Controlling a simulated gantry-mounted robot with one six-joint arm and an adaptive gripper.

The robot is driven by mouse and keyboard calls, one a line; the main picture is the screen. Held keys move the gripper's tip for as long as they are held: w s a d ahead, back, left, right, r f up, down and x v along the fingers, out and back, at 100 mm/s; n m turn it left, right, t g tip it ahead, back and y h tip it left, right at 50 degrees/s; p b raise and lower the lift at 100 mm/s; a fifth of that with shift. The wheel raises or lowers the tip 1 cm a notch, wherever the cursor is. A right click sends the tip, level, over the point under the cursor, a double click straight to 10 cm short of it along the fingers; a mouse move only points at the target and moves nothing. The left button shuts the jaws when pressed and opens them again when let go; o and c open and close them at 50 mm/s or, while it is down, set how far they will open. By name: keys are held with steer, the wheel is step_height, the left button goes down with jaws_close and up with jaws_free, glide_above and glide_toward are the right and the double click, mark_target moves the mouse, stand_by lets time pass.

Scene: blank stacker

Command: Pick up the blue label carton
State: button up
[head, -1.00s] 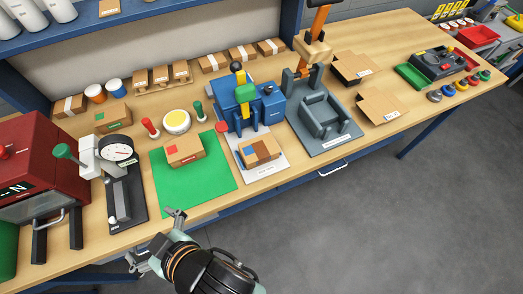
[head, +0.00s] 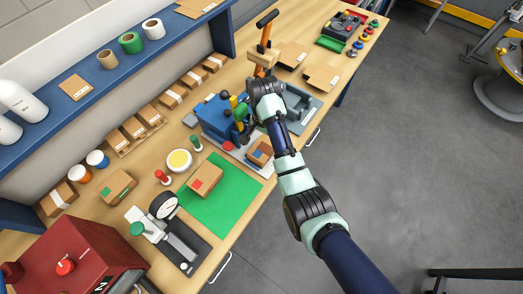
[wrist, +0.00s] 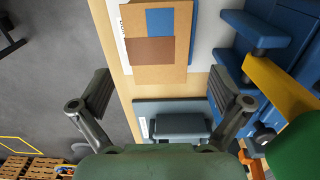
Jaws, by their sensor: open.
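The blue label carton (head: 260,151) is a small tan box with a blue patch and a brown patch on top. It sits on a white plate in front of the blue machine. The carton lies ahead of and below the fingers, with no visible contact. In the head view my gripper is mostly hidden behind my wrist, beside the blue machine.
The blue machine (head: 213,113), with a green knob and yellow part, stands close beside the carton. A grey fixture (head: 300,104) is to its right. A red label carton (head: 205,179) rests on the green mat (head: 225,205) to the left. The bench front edge is close.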

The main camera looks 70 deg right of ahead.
step_height(320, 180, down, 7)
steer(key=shift+w+a+f+b, duration=0.1)
steer(key=shift+f+b, duration=0.1)
steer(key=shift+b, duration=0.5)
steer(key=shift+c, duration=0.3)
steer(key=c, duration=1.2)
steer(key=shift+o, duration=0.2)
step_height(320, 180, up, 12)
steer(key=r+p, duration=0.1)
steer(key=p, duration=0.2)
step_height(320, 180, up, 7)
steer(key=p, duration=0.8)
glide_above(263, 147)
steer(key=shift+r, duration=0.1)
